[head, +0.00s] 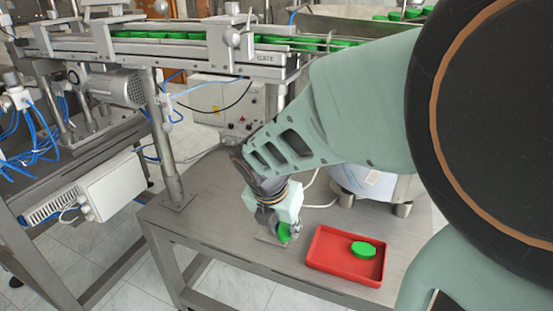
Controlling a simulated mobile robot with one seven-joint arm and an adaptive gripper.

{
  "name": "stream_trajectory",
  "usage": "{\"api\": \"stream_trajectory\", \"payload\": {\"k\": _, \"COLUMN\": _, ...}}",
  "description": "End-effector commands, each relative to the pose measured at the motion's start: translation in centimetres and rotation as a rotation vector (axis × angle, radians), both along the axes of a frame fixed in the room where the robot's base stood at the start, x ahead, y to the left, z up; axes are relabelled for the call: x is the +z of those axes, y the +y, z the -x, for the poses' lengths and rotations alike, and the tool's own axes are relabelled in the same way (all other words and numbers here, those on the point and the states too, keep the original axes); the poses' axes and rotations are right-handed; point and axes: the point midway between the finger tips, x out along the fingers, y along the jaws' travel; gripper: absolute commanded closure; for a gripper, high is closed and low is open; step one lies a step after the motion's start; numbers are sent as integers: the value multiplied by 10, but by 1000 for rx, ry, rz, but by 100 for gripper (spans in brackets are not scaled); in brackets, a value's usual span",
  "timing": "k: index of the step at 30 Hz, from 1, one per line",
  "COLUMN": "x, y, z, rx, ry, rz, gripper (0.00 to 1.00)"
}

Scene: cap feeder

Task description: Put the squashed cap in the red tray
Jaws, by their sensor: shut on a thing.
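A green cap (283,234) is between the fingers of my gripper (280,234), which is shut on it. The fingers hide part of this cap, so I cannot tell whether it is squashed. My gripper points down, low over the steel table, just left of the red tray. I cannot tell whether the cap touches the table. The red tray (325,268) lies on the table near its front edge. Another green cap (362,249) rests inside the tray, in its right part; it looks oval.
The steel table (205,222) is bare left of my gripper. A metal post (166,140) stands at its left corner. A conveyor (155,48) with several green caps runs across the back. A rounded grey container (365,185) stands behind the tray. My arm hides much of the right side.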

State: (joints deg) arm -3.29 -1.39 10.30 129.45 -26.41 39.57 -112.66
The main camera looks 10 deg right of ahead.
Motion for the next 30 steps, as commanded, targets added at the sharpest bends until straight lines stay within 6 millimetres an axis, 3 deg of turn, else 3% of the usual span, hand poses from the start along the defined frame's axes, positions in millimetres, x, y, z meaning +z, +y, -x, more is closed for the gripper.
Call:
{"api": "stream_trajectory", "payload": {"k": 5, "x": -15, "y": -24, "z": -4, "rx": -8, "ry": 1, "rz": 0, "gripper": 83}}
{"api": "stream_trajectory", "payload": {"k": 14, "x": -51, "y": -94, "z": -20, "rx": -8, "ry": 0, "rz": 0, "gripper": 83}}
{"api": "stream_trajectory", "payload": {"k": 21, "x": -84, "y": -119, "z": -25, "rx": -4, "ry": 0, "rz": 0, "gripper": 83}}
{"api": "stream_trajectory", "payload": {"k": 30, "x": -94, "y": -131, "z": -28, "rx": -3, "ry": 1, "rz": -1, "gripper": 83}}
